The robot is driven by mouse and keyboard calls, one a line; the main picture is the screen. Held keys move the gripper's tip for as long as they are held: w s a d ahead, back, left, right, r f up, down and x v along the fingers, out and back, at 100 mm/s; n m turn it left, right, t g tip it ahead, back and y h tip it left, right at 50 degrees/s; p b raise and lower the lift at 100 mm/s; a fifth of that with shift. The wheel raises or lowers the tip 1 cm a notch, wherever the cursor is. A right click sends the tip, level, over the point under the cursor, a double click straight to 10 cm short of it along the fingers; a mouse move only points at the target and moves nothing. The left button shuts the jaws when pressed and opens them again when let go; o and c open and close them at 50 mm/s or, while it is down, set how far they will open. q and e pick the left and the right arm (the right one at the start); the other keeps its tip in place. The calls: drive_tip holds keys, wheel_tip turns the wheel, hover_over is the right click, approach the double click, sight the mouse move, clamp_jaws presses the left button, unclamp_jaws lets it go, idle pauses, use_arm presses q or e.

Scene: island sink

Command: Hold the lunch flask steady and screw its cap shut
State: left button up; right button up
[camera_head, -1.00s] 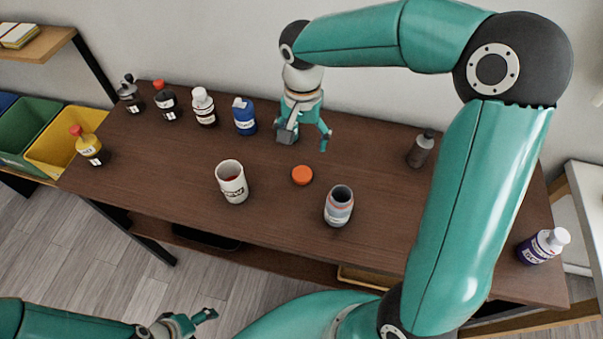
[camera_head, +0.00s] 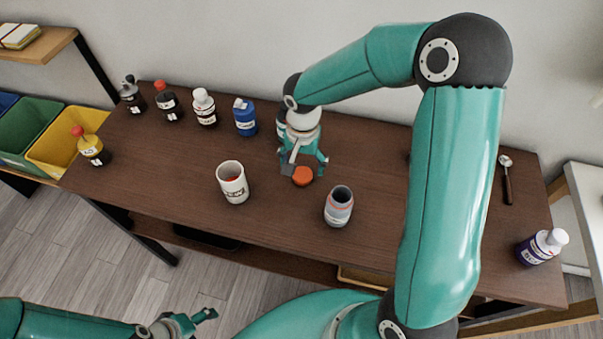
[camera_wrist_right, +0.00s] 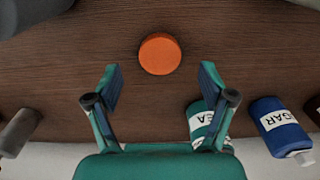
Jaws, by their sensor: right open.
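The lunch flask (camera_head: 338,214) stands upright and uncapped on the dark table, grey with a pinkish band near its rim. Its orange cap (camera_head: 302,178) lies flat on the table, left of and behind the flask. My right gripper (camera_head: 304,167) is open and empty at the cap's far side. In the right wrist view the cap (camera_wrist_right: 160,54) shows whole, just beyond the spread fingertips (camera_wrist_right: 160,76) and centred between them, apart from both. My left gripper (camera_head: 206,316) is low in the head view, away from the flask; its jaw opening is unclear.
A white mug (camera_head: 232,186) stands left of the cap. Several bottles line the back left, including a blue one (camera_head: 245,118); a TEA container (camera_wrist_right: 203,124) stands close to my right gripper. A spoon (camera_head: 507,184) and a purple bottle (camera_head: 540,247) are at right.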

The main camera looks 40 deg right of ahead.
sight(303, 174)
wheel_tip(303, 174, down, 3)
drive_tip(key=shift+f, duration=0.2)
drive_tip(key=c, duration=0.9)
